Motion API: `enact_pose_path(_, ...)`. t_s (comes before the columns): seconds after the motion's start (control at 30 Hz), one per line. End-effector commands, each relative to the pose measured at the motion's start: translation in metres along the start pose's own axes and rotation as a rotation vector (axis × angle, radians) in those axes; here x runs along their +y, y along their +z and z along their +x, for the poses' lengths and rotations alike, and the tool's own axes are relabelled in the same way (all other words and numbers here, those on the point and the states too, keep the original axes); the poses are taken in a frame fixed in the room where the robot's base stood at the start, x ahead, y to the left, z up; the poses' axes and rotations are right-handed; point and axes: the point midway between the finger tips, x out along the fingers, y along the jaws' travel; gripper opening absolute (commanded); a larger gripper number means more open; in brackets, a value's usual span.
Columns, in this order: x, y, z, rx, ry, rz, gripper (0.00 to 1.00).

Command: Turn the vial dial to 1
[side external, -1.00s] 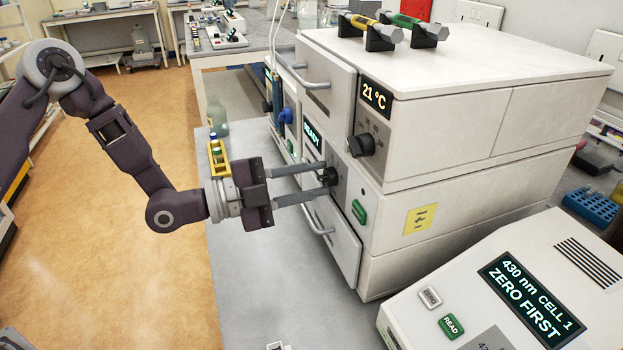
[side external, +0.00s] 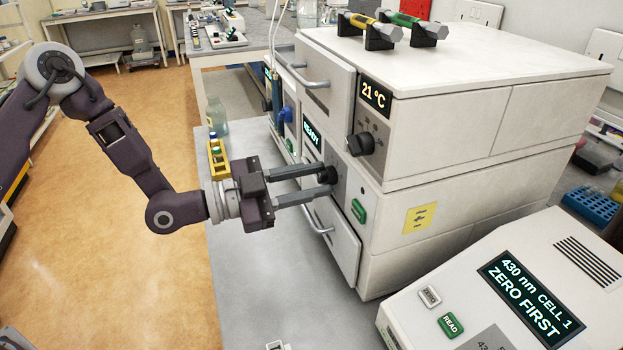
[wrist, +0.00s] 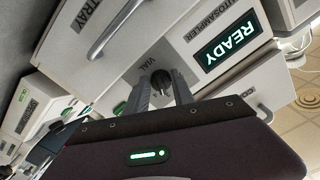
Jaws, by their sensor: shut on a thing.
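The vial dial (side external: 327,174) is a small dark knob on the front of the white autosampler, below the READY display. In the wrist view the dial (wrist: 161,81) sits between the two fingertips, beside a label that partly reads VIAL. My gripper (side external: 330,182) reaches it from the left with both grey fingers level and is shut on the dial. In the wrist view my gripper (wrist: 164,88) has a finger on each side of the knob. The dial's pointer and number marks are too small or hidden to read.
Another black knob (side external: 361,144) is on the upper unit under the 21 °C display (side external: 376,97). A green button (side external: 358,211) is right of the dial. Drawer handles (side external: 318,218) stick out nearby. A photometer (side external: 500,300) stands at front right.

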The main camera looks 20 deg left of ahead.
Motion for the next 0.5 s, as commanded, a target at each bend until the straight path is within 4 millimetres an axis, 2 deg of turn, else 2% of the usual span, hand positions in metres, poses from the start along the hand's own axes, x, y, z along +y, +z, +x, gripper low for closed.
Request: enact_pose_path(0.5, 0.003, 0.0002, -0.0004, -0.002, -0.001, -0.489, 0.0)
